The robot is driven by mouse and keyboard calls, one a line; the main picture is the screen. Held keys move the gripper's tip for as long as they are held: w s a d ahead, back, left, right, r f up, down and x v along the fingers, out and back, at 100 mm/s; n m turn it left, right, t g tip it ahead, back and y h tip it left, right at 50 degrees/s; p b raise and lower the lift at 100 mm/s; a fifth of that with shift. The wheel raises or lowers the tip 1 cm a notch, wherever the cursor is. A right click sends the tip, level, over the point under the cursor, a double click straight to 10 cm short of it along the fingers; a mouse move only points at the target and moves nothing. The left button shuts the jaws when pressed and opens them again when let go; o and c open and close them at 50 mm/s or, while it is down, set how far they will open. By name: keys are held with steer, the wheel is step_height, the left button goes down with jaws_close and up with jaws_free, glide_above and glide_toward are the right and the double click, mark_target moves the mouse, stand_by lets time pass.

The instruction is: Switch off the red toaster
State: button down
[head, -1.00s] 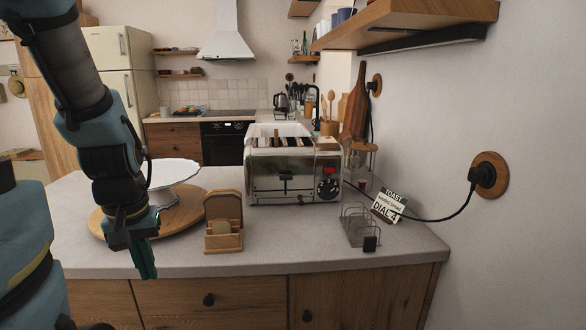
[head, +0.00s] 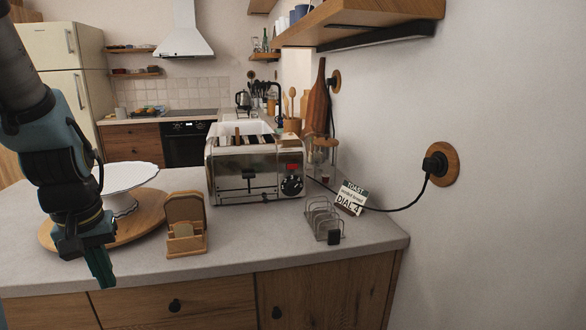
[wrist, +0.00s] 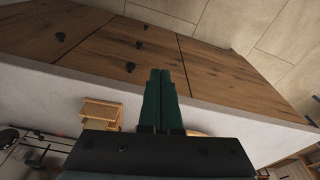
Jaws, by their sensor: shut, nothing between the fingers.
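The toaster (head: 250,170) is a chrome box with slots on top, standing on the grey counter. Its front carries a black lever (head: 249,179), a small red patch (head: 293,167) and a black dial (head: 291,186) at the right. Its body is silver, not red. My gripper (head: 103,272) hangs at the counter's front edge, to the left of and nearer than the toaster, well apart from it. In the wrist view my gripper's green fingers (wrist: 160,98) are together and hold nothing. Part of the toaster's front seems to show at the lower left there.
A wooden holder (head: 186,228) and a white cake stand (head: 120,178) on a round board stand left of the toaster. A wire rack (head: 323,220) and a "TOAST DIAL 4" card (head: 351,198) stand right. A black cord runs to the wall socket (head: 438,163). A shelf (head: 350,20) overhangs the right.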

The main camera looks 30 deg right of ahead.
steer(key=w+d+r+m+t+b, duration=0.15)
steer(key=w+d+b, duration=0.25)
steer(key=w+d, duration=0.55)
steer(key=w+d+t+b, duration=0.2)
steer(key=w+d+b, duration=0.2)
steer(key=w+d, duration=0.55)
steer(key=s+d+r+t+h+b, duration=0.1)
steer(key=d+r, duration=0.2)
steer(key=d, duration=0.6)
steer(key=s+d+r+m+t+h+b, duration=0.1)
steer(key=s+d+r+b, duration=0.1)
steer(key=d, duration=0.8)
steer(key=s+d+r+m+t+h+b, duration=0.1)
steer(key=s+d+r+b, duration=0.1)
steer(key=d, duration=0.8)
steer(key=shift+r+t+h, duration=0.35)
steer(key=shift+r+h, duration=0.05)
steer(key=shift+r, duration=0.45)
steer(key=shift+s, duration=0.1)
steer(key=p, duration=0.4)
glide_toward(292, 166)
step_height(292, 166, down, 5)
steer(key=w+d, duration=0.2)
steer(key=w, duration=0.1)
steer(key=shift+w+d, duration=0.25)
steer(key=shift+d, duration=0.05)
